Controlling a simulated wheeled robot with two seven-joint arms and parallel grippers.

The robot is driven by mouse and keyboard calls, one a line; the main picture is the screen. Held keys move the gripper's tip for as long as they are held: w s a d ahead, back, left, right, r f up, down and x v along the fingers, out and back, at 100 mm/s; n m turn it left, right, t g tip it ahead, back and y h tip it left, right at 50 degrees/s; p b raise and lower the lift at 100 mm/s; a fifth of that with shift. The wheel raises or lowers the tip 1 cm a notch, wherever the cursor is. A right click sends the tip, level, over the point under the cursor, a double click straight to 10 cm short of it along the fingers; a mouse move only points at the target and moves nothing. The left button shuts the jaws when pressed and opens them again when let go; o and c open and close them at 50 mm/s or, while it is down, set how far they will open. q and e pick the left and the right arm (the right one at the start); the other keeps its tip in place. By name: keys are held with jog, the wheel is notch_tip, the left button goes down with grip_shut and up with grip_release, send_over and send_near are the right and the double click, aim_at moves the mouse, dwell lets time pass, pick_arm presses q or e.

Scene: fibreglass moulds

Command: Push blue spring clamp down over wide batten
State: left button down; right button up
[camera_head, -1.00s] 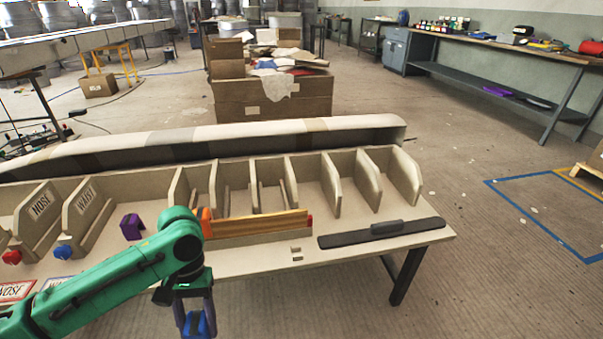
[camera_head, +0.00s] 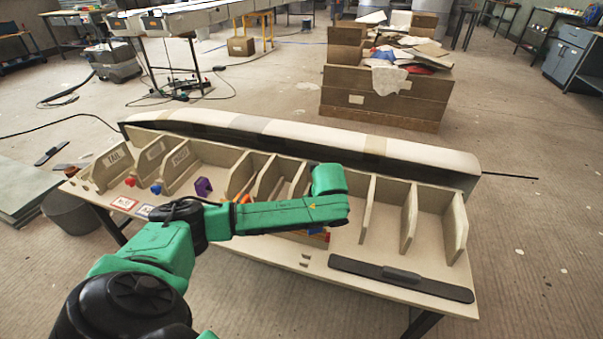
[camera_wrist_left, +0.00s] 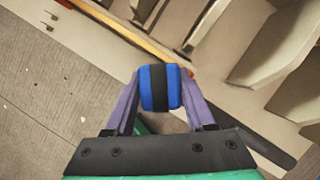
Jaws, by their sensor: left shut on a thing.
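The blue spring clamp (camera_wrist_left: 160,88), with a dark band round its middle, is held between the two purple fingers of my left gripper (camera_wrist_left: 158,90) in the left wrist view. The wide batten (camera_wrist_left: 112,28), an orange-brown strip, runs diagonally behind it, and the clamp overlaps part of it in the picture. I cannot tell whether they touch. In the head view my forearm hides the gripper and most of the batten; a small blue patch shows below the arm near the batten's red end (camera_head: 327,236). My right gripper is not in view.
Pale upright dividers (camera_head: 409,218) stand along the bench (camera_head: 290,262) behind the batten. A purple clamp (camera_head: 203,187) sits to the left. A long dark bar with a handle (camera_head: 400,278) lies at the right front. Small pegs (camera_head: 305,260) stand on the front edge.

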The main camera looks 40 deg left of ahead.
pick_arm(q)
jog(key=w+a+r+m+t+h+p, duration=0.2)
jog(key=a+r+m+p, duration=0.1)
jog(key=a+r+m, duration=0.3)
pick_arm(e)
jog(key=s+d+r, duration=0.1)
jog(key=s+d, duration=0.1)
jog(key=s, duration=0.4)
pick_arm(q)
jog(key=shift+m, duration=0.8)
notch_tip(320, 180, down, 8)
jog(key=b, duration=0.8)
jog(key=shift+w+r, duration=0.1)
jog(key=shift+r, duration=0.15)
jog(key=shift+f, duration=1.4)
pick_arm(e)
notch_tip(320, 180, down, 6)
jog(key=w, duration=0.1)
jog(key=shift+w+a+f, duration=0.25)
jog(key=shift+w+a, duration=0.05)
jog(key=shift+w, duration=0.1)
pick_arm(q)
jog(key=shift+f, duration=1.3)
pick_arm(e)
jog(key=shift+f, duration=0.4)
pick_arm(q)
jog(key=shift+c, duration=0.8)
grip_release()
jog(key=shift+f, duration=0.1)
